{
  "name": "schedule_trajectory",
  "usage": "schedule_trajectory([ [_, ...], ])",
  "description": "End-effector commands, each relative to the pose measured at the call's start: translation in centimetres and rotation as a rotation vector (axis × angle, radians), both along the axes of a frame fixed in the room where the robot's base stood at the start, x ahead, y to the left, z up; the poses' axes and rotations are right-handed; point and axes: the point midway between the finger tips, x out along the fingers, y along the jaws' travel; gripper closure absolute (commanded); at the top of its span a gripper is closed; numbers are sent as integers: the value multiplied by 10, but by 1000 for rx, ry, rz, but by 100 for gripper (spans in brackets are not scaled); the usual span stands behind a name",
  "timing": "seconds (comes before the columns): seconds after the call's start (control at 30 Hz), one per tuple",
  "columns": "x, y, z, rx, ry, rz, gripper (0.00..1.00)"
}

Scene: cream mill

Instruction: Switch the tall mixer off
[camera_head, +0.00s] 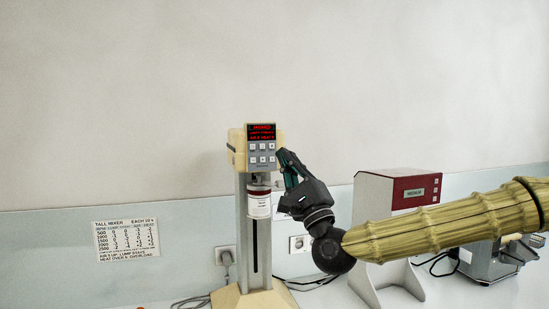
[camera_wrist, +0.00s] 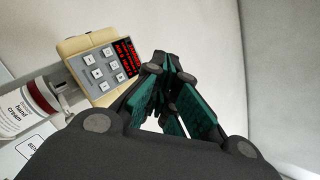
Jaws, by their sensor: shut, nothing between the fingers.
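The tall mixer has a cream-yellow head (camera_head: 236,146) on a grey column above a yellow base. Its grey panel (camera_head: 262,156) has a lit red display and several square buttons. The panel also shows in the wrist view (camera_wrist: 107,72), tilted, with the display lit red. A white container with a dark red band (camera_head: 259,205) sits under the head; its label reads hand cream in the wrist view (camera_wrist: 28,110). My gripper (camera_head: 283,155) is shut and empty, just right of the panel. In the wrist view its green-padded fingers (camera_wrist: 165,68) meet right of the display, apparently apart from the buttons.
A printed chart headed tall mixer (camera_head: 126,239) is on the wall at left. A red and white machine (camera_head: 391,190) stands at right, partly behind my arm. Sockets (camera_head: 299,244) and cables are behind the mixer. The space above is clear.

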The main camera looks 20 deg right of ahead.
Motion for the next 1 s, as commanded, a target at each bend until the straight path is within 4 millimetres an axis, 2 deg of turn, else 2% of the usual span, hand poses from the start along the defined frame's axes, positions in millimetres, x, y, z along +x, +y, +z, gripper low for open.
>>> schedule_trajectory([
  [0.1, 17, 1, -6, -3, 10, -1, 100],
  [0.7, 82, 1, -14, -2, 11, -5, 100],
  [1.0, 97, 2, -12, -3, 11, -4, 100],
])
